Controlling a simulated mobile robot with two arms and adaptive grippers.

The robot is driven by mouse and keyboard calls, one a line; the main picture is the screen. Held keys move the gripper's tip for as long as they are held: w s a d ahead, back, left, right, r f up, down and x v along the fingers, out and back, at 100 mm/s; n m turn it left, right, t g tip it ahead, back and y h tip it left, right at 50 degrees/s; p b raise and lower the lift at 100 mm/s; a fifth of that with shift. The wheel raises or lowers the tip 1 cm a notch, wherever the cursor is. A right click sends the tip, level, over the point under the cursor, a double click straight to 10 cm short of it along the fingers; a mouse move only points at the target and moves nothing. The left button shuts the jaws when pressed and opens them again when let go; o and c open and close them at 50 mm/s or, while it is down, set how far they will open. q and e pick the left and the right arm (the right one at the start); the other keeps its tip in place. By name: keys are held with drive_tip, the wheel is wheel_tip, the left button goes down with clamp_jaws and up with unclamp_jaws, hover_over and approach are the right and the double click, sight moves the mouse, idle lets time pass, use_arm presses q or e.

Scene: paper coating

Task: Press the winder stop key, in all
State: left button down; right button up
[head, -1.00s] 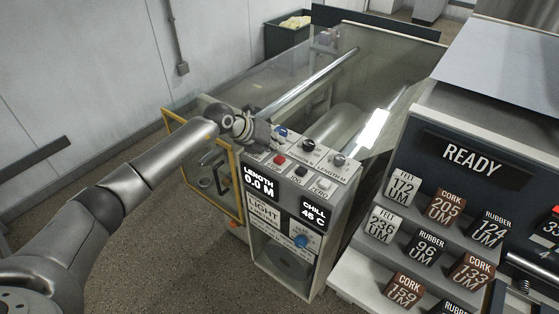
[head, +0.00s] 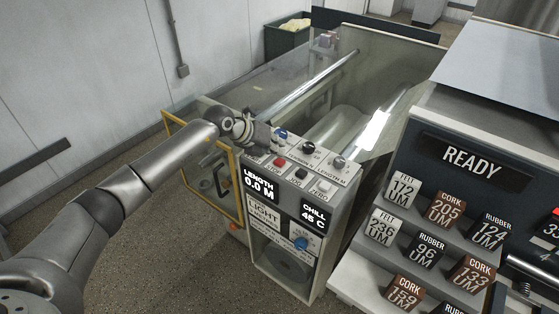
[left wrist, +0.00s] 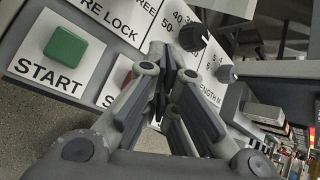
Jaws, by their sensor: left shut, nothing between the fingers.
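The winder's control panel shows in the head view, with a red STOP key (head: 280,161) on its sloped top. My left gripper (head: 267,143) is over the left part of that panel, just behind and left of the red key. In the left wrist view the gripper (left wrist: 172,75) is shut and empty. A sliver of the red STOP key (left wrist: 128,77) shows at the left finger, which hides the rest of the key and most of its label. The green START key (left wrist: 67,47) is in plain view to the left. Contact with the panel cannot be told. My right gripper is not in view.
A black JOG key (head: 301,173) and a white ZERO key (head: 323,186) sit right of STOP. Knobs (head: 308,146) line the panel's back. A clear guard covers rollers behind. A stepped rack of labelled blocks (head: 430,249) stands at right.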

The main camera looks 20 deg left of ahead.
sight(278, 159)
use_arm(q)
drive_tip(key=shift+f, duration=0.1)
drive_tip(key=shift+f+b, duration=0.3)
drive_tip(key=shift+f, duration=0.05)
drive_tip(key=shift+f+b, duration=0.3)
drive_tip(key=shift+f, duration=0.15)
idle(0.8)
drive_tip(key=shift+r, duration=0.1)
drive_tip(key=shift+r+p, duration=0.65)
drive_tip(key=shift+r, duration=0.15)
wheel_tip(278, 159, up, 5)
drive_tip(key=p, duration=0.3)
drive_tip(key=shift+p, duration=0.3)
idle(0.6)
